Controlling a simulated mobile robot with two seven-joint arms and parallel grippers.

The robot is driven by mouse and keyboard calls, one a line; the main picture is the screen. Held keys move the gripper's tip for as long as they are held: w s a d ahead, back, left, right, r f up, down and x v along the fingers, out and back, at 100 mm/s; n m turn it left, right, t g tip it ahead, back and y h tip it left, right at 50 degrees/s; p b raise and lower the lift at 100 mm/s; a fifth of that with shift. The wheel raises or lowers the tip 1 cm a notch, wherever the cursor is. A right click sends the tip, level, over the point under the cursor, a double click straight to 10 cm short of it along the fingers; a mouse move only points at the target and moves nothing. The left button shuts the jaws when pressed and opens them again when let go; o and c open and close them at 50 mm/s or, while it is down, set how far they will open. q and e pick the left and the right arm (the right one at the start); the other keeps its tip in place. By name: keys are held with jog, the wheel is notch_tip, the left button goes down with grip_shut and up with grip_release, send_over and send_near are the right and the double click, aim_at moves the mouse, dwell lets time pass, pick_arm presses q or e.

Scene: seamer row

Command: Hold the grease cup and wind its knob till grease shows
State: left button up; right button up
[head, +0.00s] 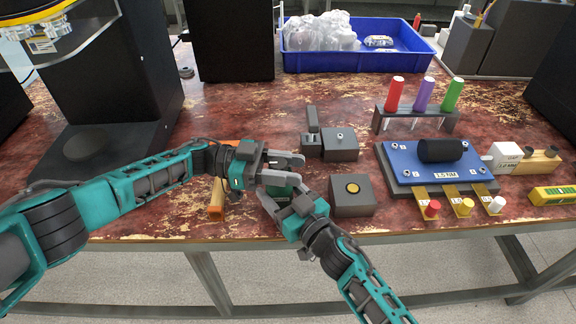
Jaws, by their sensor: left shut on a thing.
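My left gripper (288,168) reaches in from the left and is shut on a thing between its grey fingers. That thing is likely the grease cup, but the fingers of both grippers hide most of it. A small dark green part (281,190) shows just below the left fingers; I cannot tell whether it belongs to the cup. My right gripper (284,190) comes up from the lower right, close below the left one. Its two fingers are spread apart around the green part. I cannot see whether they touch it. The knob cannot be made out, and no grease is visible.
A grey block with a brass button (352,188) stands right of the grippers. Behind is a block with a silver stud (340,137). An orange bar (217,199) lies left. A blue board (402,174) and a blue bin (358,66) stand farther off. The table's front edge is near.

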pick_arm(q)
jog(key=shift+s+m+g, duration=0.15)
jog(key=shift+m+g, duration=0.45)
jog(key=shift+g, duration=0.3)
jog(key=o, duration=1)
jog(key=shift+r, duration=0.1)
notch_tip(320, 180, up, 10)
jog(key=shift+f, duration=0.1)
